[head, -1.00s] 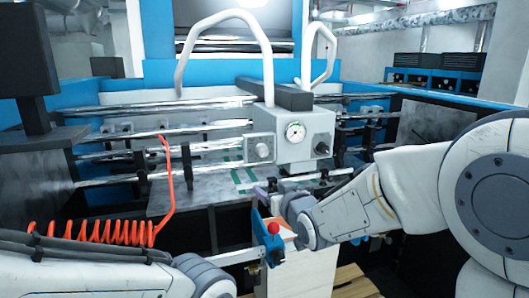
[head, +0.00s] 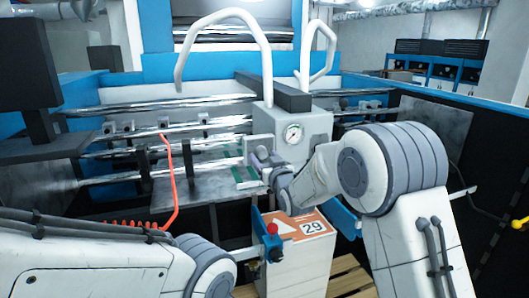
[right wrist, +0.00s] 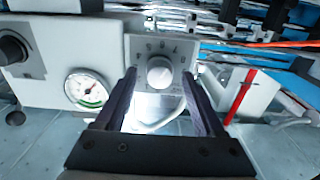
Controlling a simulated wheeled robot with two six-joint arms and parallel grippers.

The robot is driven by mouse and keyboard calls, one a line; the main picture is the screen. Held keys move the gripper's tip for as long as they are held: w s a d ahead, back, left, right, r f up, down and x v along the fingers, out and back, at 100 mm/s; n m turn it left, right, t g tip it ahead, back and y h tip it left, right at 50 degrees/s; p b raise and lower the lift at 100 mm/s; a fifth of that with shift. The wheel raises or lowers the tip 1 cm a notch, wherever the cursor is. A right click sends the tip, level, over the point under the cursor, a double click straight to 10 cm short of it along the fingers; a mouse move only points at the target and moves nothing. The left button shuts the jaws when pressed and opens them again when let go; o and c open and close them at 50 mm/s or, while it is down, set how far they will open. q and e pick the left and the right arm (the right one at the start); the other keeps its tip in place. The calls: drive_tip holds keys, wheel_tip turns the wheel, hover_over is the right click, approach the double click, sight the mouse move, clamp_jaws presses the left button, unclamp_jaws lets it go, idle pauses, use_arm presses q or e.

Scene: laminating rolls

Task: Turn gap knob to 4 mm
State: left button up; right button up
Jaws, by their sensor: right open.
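The gap knob (right wrist: 159,72) is a round pale knob on a grey panel, with several dark marks above it in the right wrist view; they are too small to read surely. My right gripper (right wrist: 161,80) is open, its dark fingers on the left and right of the knob. Contact cannot be told. In the head view my right gripper (head: 264,160) is at the panel on the left of the grey unit (head: 312,128) and hides the knob.
A round gauge (right wrist: 86,88) sits beside the panel; it also shows in the head view (head: 293,133). White hoses (head: 263,45) arch above the unit. Metal rollers (head: 170,133) run across.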

drive_tip(key=shift+w+a, duration=0.1)
drive_tip(key=shift+w, duration=0.1)
clamp_jaws()
drive_tip(key=shift+f+n+b, duration=0.2)
drive_tip(key=shift+n+b, duration=0.1)
drive_tip(key=shift+b, duration=0.5)
drive_tip(key=n+b, duration=1.3)
drive_tip(key=b, duration=0.6)
drive_tip(key=shift+n+b, duration=0.3)
drive_tip(key=shift+r+n+b, duration=0.15)
drive_tip(key=shift+n+b, duration=1.1)
drive_tip(key=shift+n, duration=0.55)
